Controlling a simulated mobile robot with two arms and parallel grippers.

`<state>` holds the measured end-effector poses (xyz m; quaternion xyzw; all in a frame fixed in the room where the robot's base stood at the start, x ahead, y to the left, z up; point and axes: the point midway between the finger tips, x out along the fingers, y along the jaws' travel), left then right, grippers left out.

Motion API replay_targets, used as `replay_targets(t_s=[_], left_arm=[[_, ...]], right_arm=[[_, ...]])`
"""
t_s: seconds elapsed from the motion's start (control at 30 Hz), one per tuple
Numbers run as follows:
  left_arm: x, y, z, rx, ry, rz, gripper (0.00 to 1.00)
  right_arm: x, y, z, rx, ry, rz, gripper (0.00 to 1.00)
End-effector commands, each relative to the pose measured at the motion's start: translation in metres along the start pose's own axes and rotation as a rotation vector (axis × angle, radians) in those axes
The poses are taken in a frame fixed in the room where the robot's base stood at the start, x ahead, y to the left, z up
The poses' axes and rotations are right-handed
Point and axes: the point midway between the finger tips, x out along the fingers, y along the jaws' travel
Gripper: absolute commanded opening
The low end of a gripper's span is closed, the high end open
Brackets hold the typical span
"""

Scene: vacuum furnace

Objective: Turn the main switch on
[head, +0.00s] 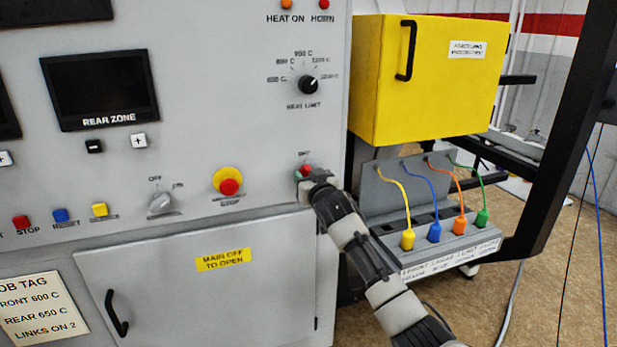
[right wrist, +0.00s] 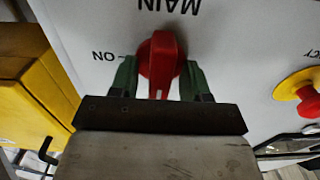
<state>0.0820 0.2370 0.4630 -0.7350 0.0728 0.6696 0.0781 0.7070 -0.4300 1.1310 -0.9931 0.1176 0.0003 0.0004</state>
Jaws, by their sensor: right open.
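The main switch is a red rotary knob (right wrist: 163,55) on the grey panel, seen in the right wrist view, where its lettering appears upside down. Its raised bar stands roughly upright in that picture, with a pale mark at the lower end, away from the word MAIN. The ON label (right wrist: 104,56) is to its left. My right gripper (right wrist: 158,78) is open, with one green finger on each side of the knob; I cannot tell whether they touch it. In the head view the gripper (head: 311,184) partly hides the switch (head: 305,170). My left gripper is out of view.
A red-and-yellow emergency stop (head: 229,186) sits left of the switch, with a grey selector knob (head: 160,203) beyond it. A yellow box (head: 425,85) and a grey cable unit (head: 440,245) with coloured plugs are to the right. A cabinet door (head: 200,285) is below.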

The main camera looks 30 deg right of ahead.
Motion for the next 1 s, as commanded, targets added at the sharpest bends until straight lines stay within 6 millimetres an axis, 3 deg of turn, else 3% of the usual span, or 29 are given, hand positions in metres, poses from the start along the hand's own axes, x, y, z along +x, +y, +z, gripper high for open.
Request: replay_targets(t_s=[0.23, 0.53, 1.0], left_arm=[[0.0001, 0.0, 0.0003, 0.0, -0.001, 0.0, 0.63], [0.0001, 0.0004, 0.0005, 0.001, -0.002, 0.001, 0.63], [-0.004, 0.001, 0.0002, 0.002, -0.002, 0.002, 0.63]], right_arm=[[0.0004, -0.0001, 0.0, 0.0, 0.0, 0.0, 0.47], [0.0003, 0.0001, 0.0002, 0.0, 0.0, 0.0, 0.01], [0.0004, 0.0004, -0.0004, 0.109, 0.0, 0.0, 0.0]])
